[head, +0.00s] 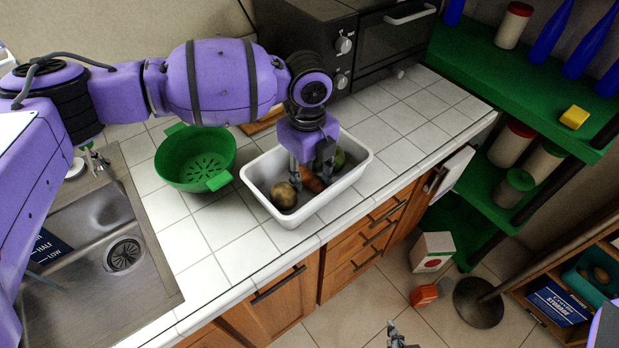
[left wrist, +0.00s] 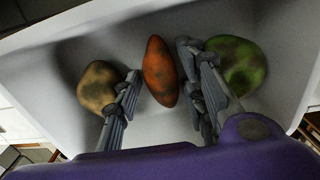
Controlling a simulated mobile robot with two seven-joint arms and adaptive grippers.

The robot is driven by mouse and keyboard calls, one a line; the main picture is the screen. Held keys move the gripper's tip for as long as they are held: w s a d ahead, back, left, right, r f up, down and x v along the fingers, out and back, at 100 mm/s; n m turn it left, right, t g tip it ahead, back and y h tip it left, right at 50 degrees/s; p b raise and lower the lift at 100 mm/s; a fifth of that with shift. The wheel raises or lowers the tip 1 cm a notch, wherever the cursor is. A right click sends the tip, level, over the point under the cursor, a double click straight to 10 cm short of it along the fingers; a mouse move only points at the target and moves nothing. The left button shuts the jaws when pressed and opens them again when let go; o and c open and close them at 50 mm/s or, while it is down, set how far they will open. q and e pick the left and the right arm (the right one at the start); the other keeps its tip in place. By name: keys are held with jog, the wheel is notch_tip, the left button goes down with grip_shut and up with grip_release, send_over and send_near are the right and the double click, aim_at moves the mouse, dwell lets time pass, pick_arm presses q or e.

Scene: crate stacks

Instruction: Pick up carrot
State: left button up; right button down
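The carrot (head: 312,181) is an orange, tapered root with dark patches, lying in a white bin (head: 268,168) on the tiled counter. My left gripper (head: 309,180) reaches down into the bin over it. In the left wrist view the carrot (left wrist: 160,72) lies between the two spread fingers of the left gripper (left wrist: 160,68), with a gap visible on each side. A brown potato-like item (head: 283,195) is left of the carrot, and a green vegetable (head: 340,158) is right of it, partly hidden by the gripper. My right gripper (head: 394,335) is barely visible at the bottom edge.
A green colander (head: 195,158) stands left of the bin, beside the sink (head: 85,235). A black oven (head: 385,40) is behind. Green shelves (head: 480,75) with bottles and jars are at the right. Counter tiles in front of the colander are clear.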

pick_arm(q)
jog(key=c, duration=0.9)
jog(key=shift+r, duration=0.1)
